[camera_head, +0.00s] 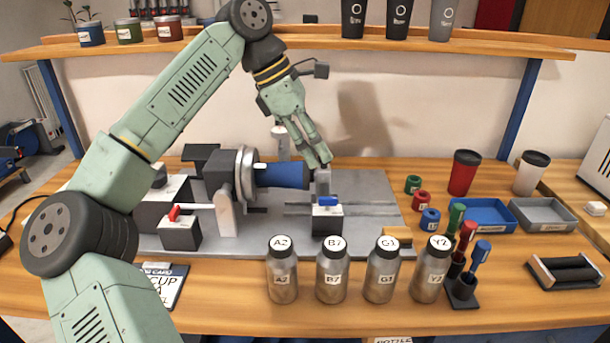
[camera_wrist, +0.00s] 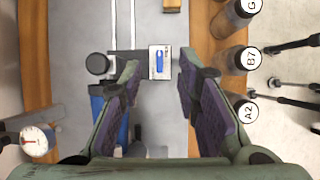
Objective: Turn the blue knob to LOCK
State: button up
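The blue knob (camera_head: 328,201) sits on a small dark block with a white top on the grey machine bed, right of the blue cylinder. In the wrist view the blue knob (camera_wrist: 159,61) lies ahead, in line with the gap between my fingers, its handle lengthwise in the picture. The marks on its plate are too small to read. My gripper (camera_head: 325,165) points down above and behind the block, near the upright grey post. In the wrist view my gripper (camera_wrist: 160,72) has its fingers wide apart, empty and not touching the knob.
The blue cylinder (camera_head: 282,175) is held in the round chuck, left of my gripper. A red-handled block (camera_head: 176,214) stands farther left. Several labelled bottles (camera_head: 331,270) stand in front of the machine bed (camera_head: 370,232). A shelf (camera_head: 420,45) runs above the back.

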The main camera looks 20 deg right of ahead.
aim_at(327, 198)
jog(key=shift+y, duration=0.5)
jog(key=x, duration=0.3)
jog(key=a+p+x, duration=0.1)
jog(key=x, duration=0.3)
jog(key=w+a+f+x, duration=0.1)
jog(key=x, duration=0.2)
jog(key=shift+s+d+f, duration=0.1)
jog(key=shift+d+f, duration=0.1)
jog(key=shift+f, duration=0.05)
grip_shut()
